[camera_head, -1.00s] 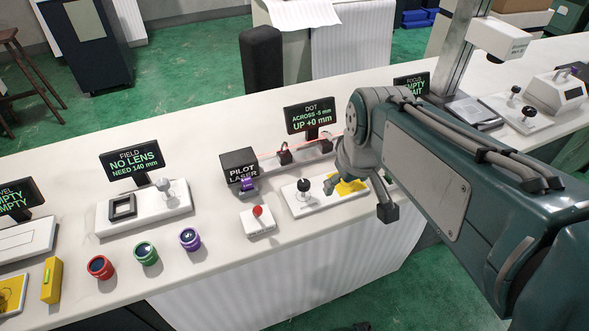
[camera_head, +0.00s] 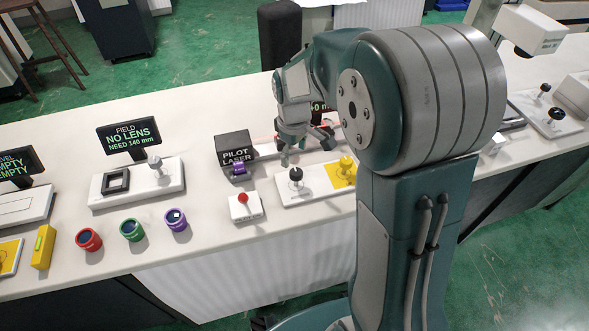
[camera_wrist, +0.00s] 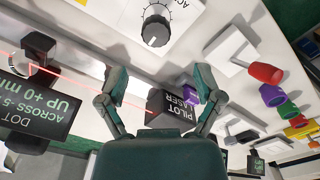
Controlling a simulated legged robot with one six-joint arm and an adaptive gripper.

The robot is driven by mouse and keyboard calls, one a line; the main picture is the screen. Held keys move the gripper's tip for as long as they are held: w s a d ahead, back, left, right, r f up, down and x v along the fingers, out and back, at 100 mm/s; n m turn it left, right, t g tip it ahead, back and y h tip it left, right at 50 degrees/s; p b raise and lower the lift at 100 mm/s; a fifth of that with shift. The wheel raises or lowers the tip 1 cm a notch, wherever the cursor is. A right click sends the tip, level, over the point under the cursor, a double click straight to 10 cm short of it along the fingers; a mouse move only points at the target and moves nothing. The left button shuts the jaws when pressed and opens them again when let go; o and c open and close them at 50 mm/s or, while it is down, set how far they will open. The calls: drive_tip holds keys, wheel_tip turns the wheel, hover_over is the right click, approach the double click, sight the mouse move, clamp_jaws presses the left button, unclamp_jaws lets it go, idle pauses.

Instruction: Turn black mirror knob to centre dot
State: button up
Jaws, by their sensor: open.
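The black mirror knob (camera_head: 296,175) stands on the left part of a white base plate (camera_head: 290,198). In the wrist view the knob (camera_wrist: 157,30) is at the top centre, with a pale dial around it, beyond the fingertips. My gripper (camera_head: 300,147) is open and empty, above and behind the knob in the head view, apart from it. Both fingers show spread in the wrist view (camera_wrist: 160,88). The dot display (camera_wrist: 40,95) is upside down there and reads ACROSS -5, UP +0 mm; my arm hides most of it in the head view.
The pilot laser box (camera_head: 235,150) and a red-topped button box (camera_head: 244,204) are to the left. In the wrist view the laser box (camera_wrist: 172,110) lies between my fingers and a red beam crosses left.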

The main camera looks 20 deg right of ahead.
sight(296, 172)
drive_tip(key=f, duration=0.4)
drive_tip(key=d+f, duration=0.1)
drive_tip(key=f, duration=0.2)
drive_tip(key=shift+f, duration=0.1)
drive_tip(key=shift+a, duration=0.35)
drive_tip(key=c, duration=0.9)
drive_tip(key=shift+d, duration=0.2)
drive_tip(key=shift+c, duration=1.3)
